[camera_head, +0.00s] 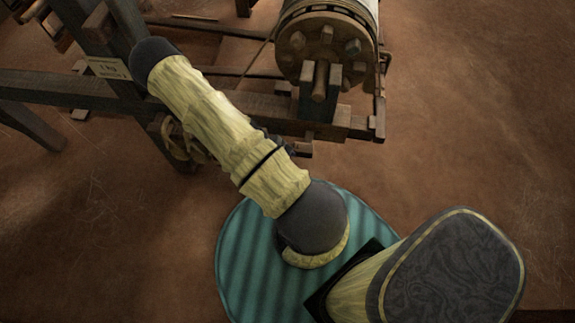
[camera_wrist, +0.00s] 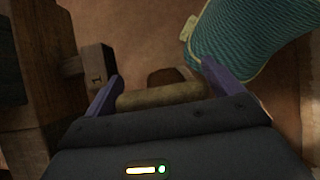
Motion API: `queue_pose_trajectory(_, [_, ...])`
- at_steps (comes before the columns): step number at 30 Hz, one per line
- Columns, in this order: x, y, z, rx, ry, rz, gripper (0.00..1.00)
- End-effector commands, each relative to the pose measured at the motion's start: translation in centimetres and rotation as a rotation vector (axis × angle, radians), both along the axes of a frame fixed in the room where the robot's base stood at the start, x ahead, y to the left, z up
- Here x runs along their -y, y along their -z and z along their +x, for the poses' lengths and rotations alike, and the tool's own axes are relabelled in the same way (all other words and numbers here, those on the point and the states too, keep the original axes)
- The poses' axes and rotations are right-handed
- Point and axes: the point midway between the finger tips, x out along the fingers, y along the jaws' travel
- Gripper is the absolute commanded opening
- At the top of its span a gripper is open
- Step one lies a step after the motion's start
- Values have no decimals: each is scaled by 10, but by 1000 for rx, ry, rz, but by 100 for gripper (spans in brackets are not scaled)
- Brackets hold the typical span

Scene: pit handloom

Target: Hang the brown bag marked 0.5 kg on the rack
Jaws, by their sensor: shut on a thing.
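My gripper (camera_wrist: 161,74) shows in the wrist view with its two purple fingers at either end of a tan, roll-like piece (camera_wrist: 160,95). It is shut on this piece, which looks like the top or handle of the bag. A darker brown part (camera_wrist: 166,76) shows just beyond it. No 0.5 kg marking is readable. In the head view my arm hides the gripper and the bag. A wooden block marked 1 (camera_wrist: 97,79) is close to the left finger. A sign (camera_head: 107,68), seemingly reading 1 kg, is on the dark wooden post in the head view.
The loom frame's long beam (camera_head: 60,88) runs across the left. A drum with a pegged wooden end (camera_head: 327,42) stands at the top middle. A tan coiled thing (camera_head: 177,145) shows low by the post, partly hidden. The brown floor (camera_head: 470,130) is clear on the right.

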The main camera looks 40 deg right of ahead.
Motion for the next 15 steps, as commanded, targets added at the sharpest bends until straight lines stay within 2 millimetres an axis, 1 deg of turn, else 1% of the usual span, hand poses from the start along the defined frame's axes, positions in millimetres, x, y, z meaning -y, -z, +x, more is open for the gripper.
queue_pose_trajectory(15, [4, 1, 3, 1, 2, -1, 33])
